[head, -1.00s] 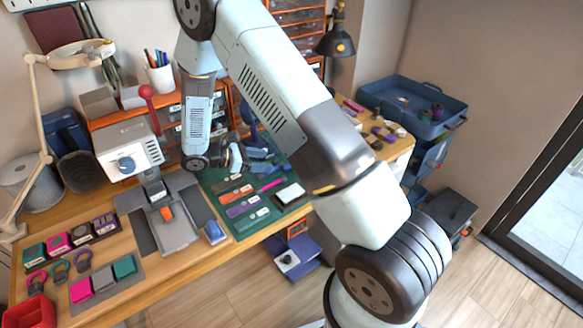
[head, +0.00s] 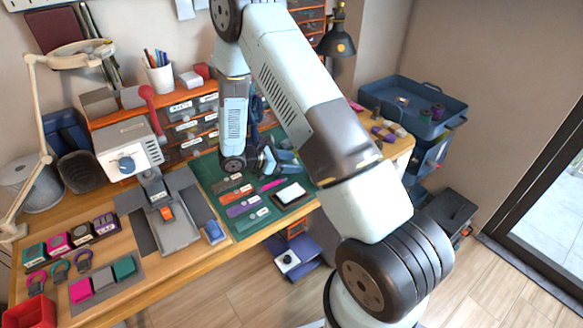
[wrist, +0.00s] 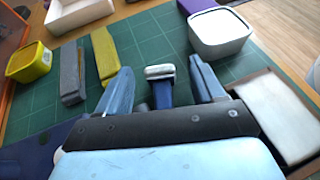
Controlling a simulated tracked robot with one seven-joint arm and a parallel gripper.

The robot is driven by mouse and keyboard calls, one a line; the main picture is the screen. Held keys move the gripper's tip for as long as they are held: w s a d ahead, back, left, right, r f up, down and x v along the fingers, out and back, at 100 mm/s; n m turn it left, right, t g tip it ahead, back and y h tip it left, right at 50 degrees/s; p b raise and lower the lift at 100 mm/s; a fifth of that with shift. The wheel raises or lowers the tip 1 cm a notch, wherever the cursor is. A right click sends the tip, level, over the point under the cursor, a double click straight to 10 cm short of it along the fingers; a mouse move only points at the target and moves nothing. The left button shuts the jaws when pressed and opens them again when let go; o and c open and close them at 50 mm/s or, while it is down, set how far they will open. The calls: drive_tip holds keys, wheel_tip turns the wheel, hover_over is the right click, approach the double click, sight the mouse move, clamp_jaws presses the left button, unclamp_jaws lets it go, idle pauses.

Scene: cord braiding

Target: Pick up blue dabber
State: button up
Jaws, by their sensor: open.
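A blue piece with a whitish, rounded top (wrist: 161,90), which looks like the blue dabber, stands between my fingers in the wrist view. My gripper (wrist: 160,76) is open, with one blue finger on each side of the piece and a visible gap on both sides. The lower part of the piece is hidden behind the dark gripper body. In the head view my gripper (head: 279,160) is low over the right part of the green mat, and I cannot make out the dabber there.
The green cutting mat (wrist: 135,42) lies below. A white tub (wrist: 220,34) stands ahead right, and a brown-framed tray with a white pad (wrist: 277,110) is close on the right. A yellow tub (wrist: 29,62), a grey bar (wrist: 71,75) and a yellow bar (wrist: 103,55) are on the left.

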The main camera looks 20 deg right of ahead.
drive_tip(key=shift+d, duration=0.1)
drive_tip(key=shift+c, duration=0.3)
drive_tip(key=c, duration=1.2)
drive_tip(key=shift+o, duration=0.2)
drive_tip(key=shift+r, duration=0.1)
